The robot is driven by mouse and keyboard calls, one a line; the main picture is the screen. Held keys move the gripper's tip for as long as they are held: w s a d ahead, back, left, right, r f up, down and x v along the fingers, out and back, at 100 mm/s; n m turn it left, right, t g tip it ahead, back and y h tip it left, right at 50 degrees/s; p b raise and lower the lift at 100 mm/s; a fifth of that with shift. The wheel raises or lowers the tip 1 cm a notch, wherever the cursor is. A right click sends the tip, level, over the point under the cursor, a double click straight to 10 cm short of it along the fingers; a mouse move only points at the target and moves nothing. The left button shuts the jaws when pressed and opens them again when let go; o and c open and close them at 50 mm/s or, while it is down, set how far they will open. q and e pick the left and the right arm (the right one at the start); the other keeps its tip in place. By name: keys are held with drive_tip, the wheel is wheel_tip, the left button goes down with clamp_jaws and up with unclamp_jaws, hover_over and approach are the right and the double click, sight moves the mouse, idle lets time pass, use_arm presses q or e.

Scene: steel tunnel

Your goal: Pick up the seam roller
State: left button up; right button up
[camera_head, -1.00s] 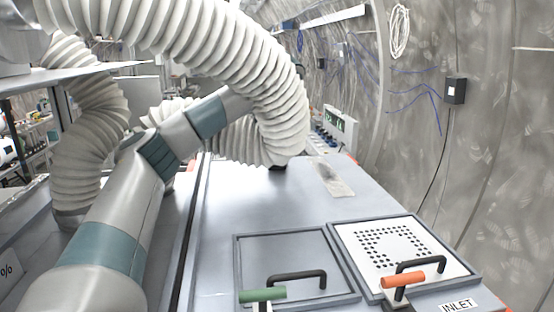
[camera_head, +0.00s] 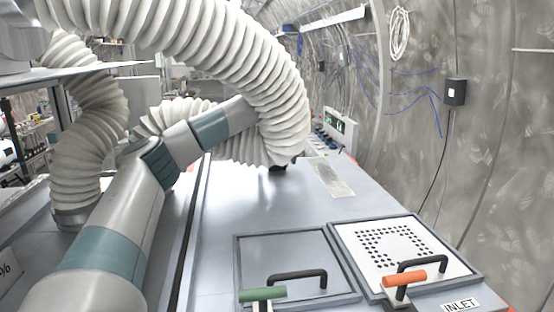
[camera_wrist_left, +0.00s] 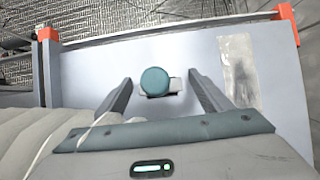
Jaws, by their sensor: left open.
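A round teal knob-like end (camera_wrist_left: 155,82), with a small pale piece behind it, shows between the fingers in the left wrist view. It appears to be the seam roller seen from above, though its full shape is not visible. My left gripper (camera_wrist_left: 160,90) is open, with one dark finger on each side and a gap to each. In the head view the thick white hose hides the roller and nearly all of my left gripper. My right gripper is in neither current view.
A clear flat bag (camera_head: 333,178) lies on the grey bench top (camera_head: 240,205), right of the fingers. Nearer are a dark-framed panel (camera_head: 285,255), a perforated panel (camera_head: 440,272), a green handle (camera_head: 262,294) and an orange handle (camera_head: 404,278). A curved wall (camera_head: 490,130) bounds the right.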

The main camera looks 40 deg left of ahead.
sight(279, 156)
use_arm(q)
drive_tip(key=shift+c, duration=0.6)
drive_tip(key=c, duration=1.2)
drive_tip(key=shift+o, duration=0.2)
drive_tip(key=shift+r, duration=0.1)
drive_tip(key=shift+r+p, duration=0.4)
drive_tip(key=shift+r, duration=0.15)
drive_tip(key=r, duration=0.1)
drive_tip(key=r+p, duration=0.1)
drive_tip(key=r, duration=0.1)
drive_tip(key=shift+w+d+r+p, duration=0.15)
drive_tip(key=shift+d+r+p, duration=0.1)
drive_tip(key=shift+p, duration=0.15)
drive_tip(key=w+d+r+p, duration=0.2)
drive_tip(key=d+r, duration=0.4)
drive_tip(key=d, duration=0.5)
drive_tip(key=shift+w, duration=0.2)
drive_tip(key=shift+r, duration=0.1)
